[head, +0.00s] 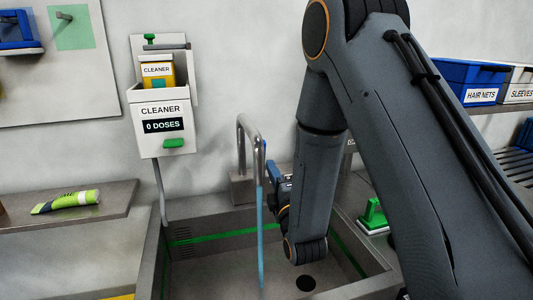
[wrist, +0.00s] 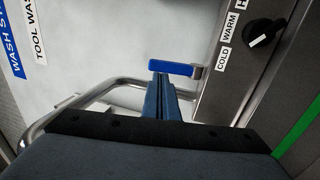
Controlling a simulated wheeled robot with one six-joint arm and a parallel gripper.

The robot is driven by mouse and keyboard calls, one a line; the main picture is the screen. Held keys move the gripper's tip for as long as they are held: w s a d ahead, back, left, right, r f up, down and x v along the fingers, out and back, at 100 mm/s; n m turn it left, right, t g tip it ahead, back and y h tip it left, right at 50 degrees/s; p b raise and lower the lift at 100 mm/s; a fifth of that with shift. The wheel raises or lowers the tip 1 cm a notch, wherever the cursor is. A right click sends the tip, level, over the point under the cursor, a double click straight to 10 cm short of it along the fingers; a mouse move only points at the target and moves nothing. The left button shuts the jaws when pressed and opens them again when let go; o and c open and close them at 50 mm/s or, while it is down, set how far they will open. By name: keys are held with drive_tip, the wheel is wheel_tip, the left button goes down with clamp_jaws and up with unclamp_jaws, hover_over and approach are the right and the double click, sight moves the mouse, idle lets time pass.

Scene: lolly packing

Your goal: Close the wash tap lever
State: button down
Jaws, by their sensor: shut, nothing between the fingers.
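The wash tap's bent metal spout (head: 243,135) stands at the back of the sink, and a blue stream of water (head: 261,235) runs from it. The blue tap lever (wrist: 170,68) shows in the wrist view, joined at its right end to a grey pivot (wrist: 197,72) on the tap body. My gripper (wrist: 160,80) is shut and empty, its blue fingertips right at the lever's left part. I cannot tell whether they touch it. In the head view my arm hides most of the gripper and lever area.
A dial (wrist: 264,40) marked COLD and WARM sits right of the lever. The spout pipe (wrist: 92,98) curves close on the left. The steel sink (head: 215,270) lies below.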

drive_tip(key=p+x, duration=0.2)
drive_tip(key=x, duration=0.4)
drive_tip(key=shift+w, duration=0.1)
drive_tip(key=shift+w+r, duration=0.1)
drive_tip(key=shift+w+a+r+b, duration=0.3)
drive_tip(key=shift+w+r+b, duration=0.45)
drive_tip(key=shift+w, duration=0.1)
